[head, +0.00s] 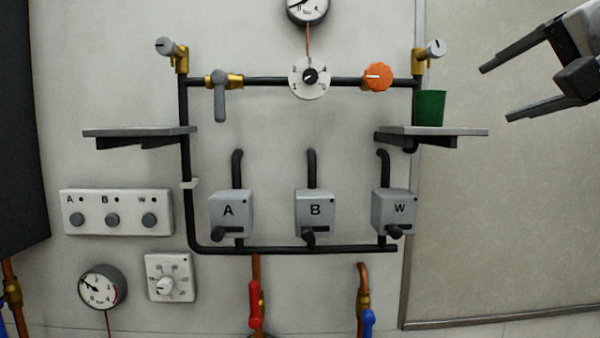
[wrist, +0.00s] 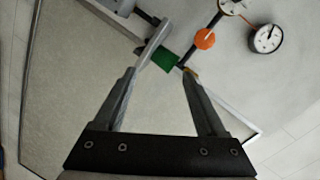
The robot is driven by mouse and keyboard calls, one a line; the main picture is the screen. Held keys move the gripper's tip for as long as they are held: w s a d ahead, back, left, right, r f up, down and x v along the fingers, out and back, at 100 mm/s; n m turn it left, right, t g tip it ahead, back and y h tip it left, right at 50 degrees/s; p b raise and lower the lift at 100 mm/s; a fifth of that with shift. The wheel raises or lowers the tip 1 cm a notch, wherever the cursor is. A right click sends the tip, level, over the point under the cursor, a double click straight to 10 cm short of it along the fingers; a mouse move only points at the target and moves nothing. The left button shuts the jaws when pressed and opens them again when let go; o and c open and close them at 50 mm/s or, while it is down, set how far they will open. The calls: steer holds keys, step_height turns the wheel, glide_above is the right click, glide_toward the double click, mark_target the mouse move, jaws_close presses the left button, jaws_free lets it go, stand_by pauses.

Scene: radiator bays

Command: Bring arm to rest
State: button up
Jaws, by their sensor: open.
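My gripper (head: 496,91) is at the upper right of the head view, open and empty, with its two dark fingers pointing left. It hangs in front of the wall panel, to the right of the green cup (head: 430,107) and apart from it. In the wrist view my gripper (wrist: 172,80) shows its two fingers spread. The green cup (wrist: 166,59) appears beyond the fingertips there, partly covered by a finger. In the head view the cup stands upright on the right shelf (head: 465,132).
A dark pipe loop carries an orange knob (head: 377,77), a white dial (head: 309,78), a grey lever (head: 220,100) and boxes A (head: 231,212), B (head: 315,211) and W (head: 394,211). The left shelf (head: 140,131) is empty. The panel (head: 510,220) below my gripper is clear.

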steer(key=s+a+f+n+g, duration=0.1)
steer(key=a+f+n+g, duration=0.25)
steer(key=f, duration=0.75)
steer(key=s+a+f+n+g, duration=0.15)
steer(key=a+f, duration=0.35)
steer(key=f, duration=0.5)
steer(key=s+a+f+n+g, duration=0.1)
steer(key=s+f+n, duration=0.1)
steer(key=f, duration=0.4)
steer(key=s+a+f+n+g+h, duration=0.1)
steer(key=s+f+n+g, duration=0.1)
steer(key=s+f, duration=0.2)
steer(key=s+a+f+n+g, duration=0.1)
steer(key=s+f+n, duration=0.1)
steer(key=f, duration=0.8)
steer(key=shift+s+a+g+h, duration=0.3)
steer(key=shift+s+g, duration=0.1)
steer(key=shift+s, duration=0.15)
